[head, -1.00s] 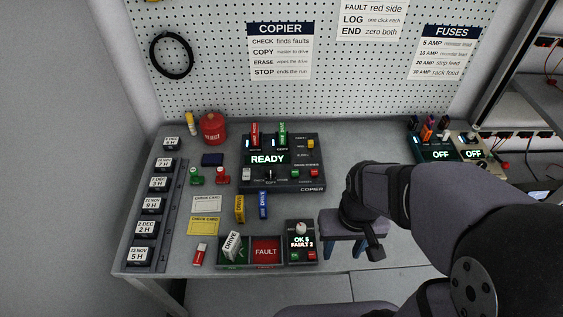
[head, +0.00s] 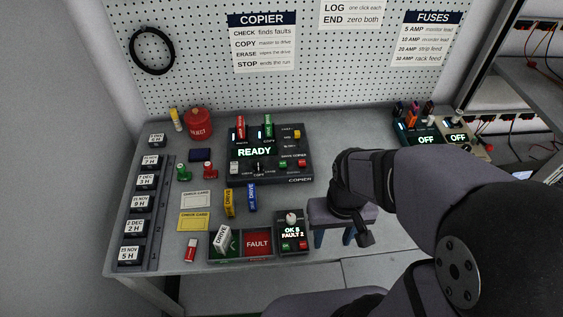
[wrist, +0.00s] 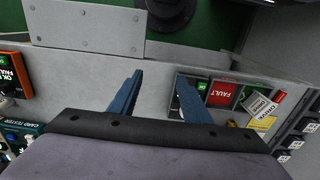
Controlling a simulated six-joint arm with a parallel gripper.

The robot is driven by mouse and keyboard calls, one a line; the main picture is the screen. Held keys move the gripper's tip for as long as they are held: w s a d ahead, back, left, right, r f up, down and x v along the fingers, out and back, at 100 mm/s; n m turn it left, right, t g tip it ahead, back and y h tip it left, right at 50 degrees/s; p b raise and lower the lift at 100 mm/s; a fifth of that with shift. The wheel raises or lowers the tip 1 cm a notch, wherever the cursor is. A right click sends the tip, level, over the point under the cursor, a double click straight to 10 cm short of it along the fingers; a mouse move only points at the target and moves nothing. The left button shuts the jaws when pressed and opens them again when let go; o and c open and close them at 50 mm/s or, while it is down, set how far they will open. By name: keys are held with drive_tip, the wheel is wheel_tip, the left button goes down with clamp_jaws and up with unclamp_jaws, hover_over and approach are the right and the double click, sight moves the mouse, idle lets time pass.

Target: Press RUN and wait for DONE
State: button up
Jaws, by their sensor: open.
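The copier (head: 306,140) stands on the bench with its display (head: 255,151) reading READY. A red drive (head: 240,127) and a green drive (head: 268,126) stand upright in its slots. Its front has a knob (head: 258,168), a green button (head: 283,164) and a red button (head: 302,165); their small labels are too blurred to read surely. No DONE shows. My gripper (head: 334,237) is to the right of the copier and tester, blue fingers apart and pointing down, holding nothing. In the wrist view its fingers (wrist: 158,98) are spread, and the copier is not clearly in view.
Yellow (head: 229,203) and blue (head: 252,198) drives lie before the copier. Two OFF units (head: 426,140) stand right.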

clamp_jaws()
idle(1.9)
